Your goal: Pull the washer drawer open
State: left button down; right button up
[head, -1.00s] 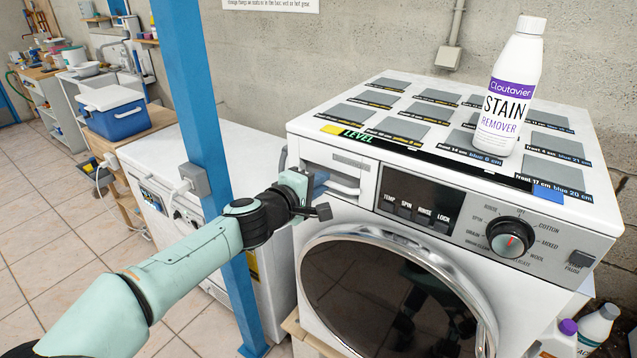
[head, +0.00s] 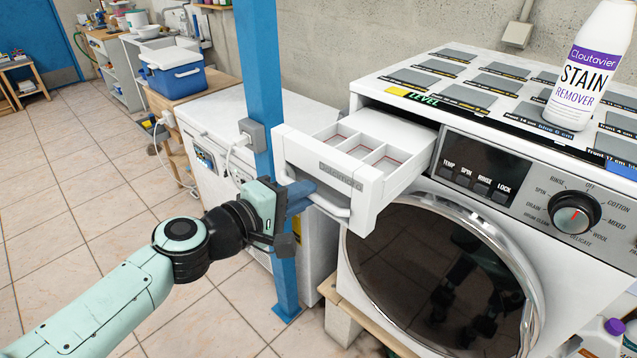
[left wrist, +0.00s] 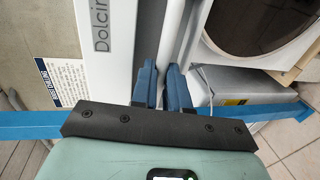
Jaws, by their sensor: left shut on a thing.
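The white washer drawer (head: 375,195) stands well out from the washer's front at its upper left. Its empty compartments show from above. My left gripper (head: 306,192) is at the drawer front, with its blue fingers shut on the white bar handle (head: 330,204). In the left wrist view the two blue fingertips (left wrist: 164,75) close around the handle bar (left wrist: 173,40). The drawer front (left wrist: 108,55) lies just left of them. The washer (head: 480,215) has a dark round door below the drawer. My right gripper is not in view.
A blue post (head: 262,80) stands just behind and left of the drawer front. A stain remover bottle (head: 587,75) stands on the washer top. A white appliance (head: 215,125) and a blue cooler (head: 175,75) are behind. The tiled floor at left is clear.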

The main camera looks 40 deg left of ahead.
pick_arm(q)
jog(key=shift+s, duration=0.7)
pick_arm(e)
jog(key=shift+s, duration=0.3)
pick_arm(q)
jog(key=c, duration=1.4)
grip_release()
jog(key=shift+a, duration=0.1)
jog(key=p+v, duration=0.1)
jog(key=v, duration=1.2)
jog(key=shift+s, duration=0.15)
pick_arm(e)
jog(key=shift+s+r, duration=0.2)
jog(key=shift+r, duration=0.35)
pick_arm(q)
jog(key=shift+a, duration=0.1)
